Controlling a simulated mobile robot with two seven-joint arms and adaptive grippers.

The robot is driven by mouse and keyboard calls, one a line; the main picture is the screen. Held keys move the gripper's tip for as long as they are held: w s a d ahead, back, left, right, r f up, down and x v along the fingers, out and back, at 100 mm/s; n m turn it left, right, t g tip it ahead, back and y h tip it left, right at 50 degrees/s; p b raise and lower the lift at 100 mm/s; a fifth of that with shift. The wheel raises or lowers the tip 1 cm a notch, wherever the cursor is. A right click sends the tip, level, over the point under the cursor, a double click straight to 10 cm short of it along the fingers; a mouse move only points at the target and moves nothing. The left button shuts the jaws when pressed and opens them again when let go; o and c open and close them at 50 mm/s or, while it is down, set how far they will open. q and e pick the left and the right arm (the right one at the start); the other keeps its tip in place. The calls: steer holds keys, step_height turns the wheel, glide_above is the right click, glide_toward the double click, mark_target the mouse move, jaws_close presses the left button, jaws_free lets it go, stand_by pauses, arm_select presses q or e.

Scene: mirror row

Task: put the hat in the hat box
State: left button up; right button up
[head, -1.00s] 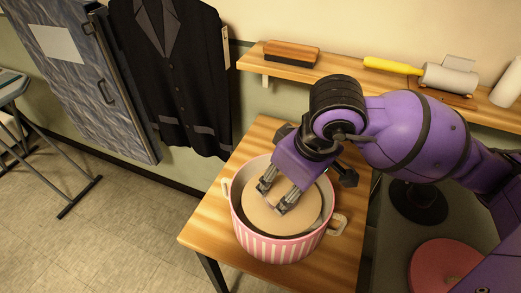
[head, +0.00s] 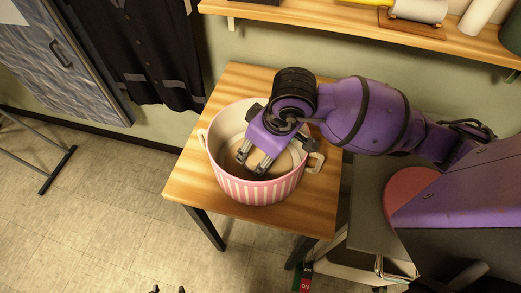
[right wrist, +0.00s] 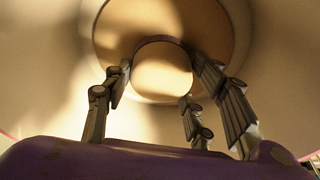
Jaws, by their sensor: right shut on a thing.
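The hat box (head: 258,190) is a round, open tub with pink and white stripes and side handles, standing on the small wooden table. The tan hat (head: 282,164) is inside it, below the rim, partly hidden by my right gripper (head: 255,163). The right gripper reaches down into the box and is shut on the hat. In the right wrist view, the hat's round crown (right wrist: 163,72) and brim show between and beyond the fingers, with the pale box wall around. Whether the hat touches the box floor cannot be seen. Dark tips, seemingly my left gripper (head: 168,290), barely show at the bottom edge.
The wooden table (head: 190,180) has bare top around the box. A wall shelf (head: 300,22) holding a lint roller (head: 418,10) is behind. A dark suit jacket (head: 150,50) hangs at the left. A round red seat (head: 408,192) is at the right.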

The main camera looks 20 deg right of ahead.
steer(key=o, duration=0.7)
steer(key=shift+f, duration=0.25)
steer(key=o, duration=0.5)
steer(key=shift+r, duration=0.1)
steer(key=shift+c, duration=0.2)
steer(key=shift+r, duration=0.45)
steer(key=v, duration=1.1)
steer(key=shift+r, duration=0.2)
